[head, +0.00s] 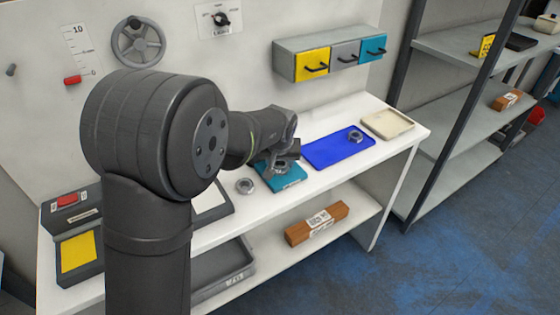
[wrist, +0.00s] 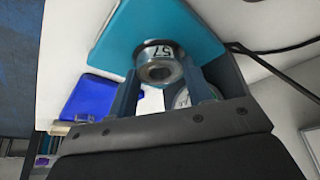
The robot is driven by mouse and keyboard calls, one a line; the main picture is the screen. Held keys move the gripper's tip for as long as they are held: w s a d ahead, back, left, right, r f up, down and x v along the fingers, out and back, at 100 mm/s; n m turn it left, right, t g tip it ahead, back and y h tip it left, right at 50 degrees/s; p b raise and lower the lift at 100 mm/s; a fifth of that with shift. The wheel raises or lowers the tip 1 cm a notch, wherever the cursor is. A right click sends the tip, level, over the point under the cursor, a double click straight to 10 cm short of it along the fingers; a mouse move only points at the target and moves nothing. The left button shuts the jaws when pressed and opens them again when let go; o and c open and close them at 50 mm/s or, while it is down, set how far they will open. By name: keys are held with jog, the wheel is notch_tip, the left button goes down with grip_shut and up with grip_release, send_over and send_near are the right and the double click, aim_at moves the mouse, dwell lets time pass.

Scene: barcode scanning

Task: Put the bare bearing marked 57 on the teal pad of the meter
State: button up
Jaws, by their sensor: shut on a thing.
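The bearing marked 57 (wrist: 158,62) is a grey metal ring with a white label, between the fingers of my gripper (wrist: 163,80) in the wrist view. My gripper is shut on it. The teal pad (wrist: 128,37) lies behind the bearing there. In the head view my gripper (head: 285,156) is over the teal pad (head: 292,178), with the bearing (head: 279,169) below it, at or just above the pad. I cannot tell whether it touches. My gripper partly covers the bearing and pad.
A second bearing (head: 245,186) lies on the white bench left of the pad. Another bearing (head: 355,135) sits on a blue mat (head: 325,153) to the right. A cream tray (head: 387,124) is beyond it. A yellow-padded device (head: 78,252) stands at left.

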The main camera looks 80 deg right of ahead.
jog(key=shift+f, duration=0.15)
jog(key=o, duration=1.1)
jog(key=shift+o, duration=0.2)
jog(key=v, duration=1.2)
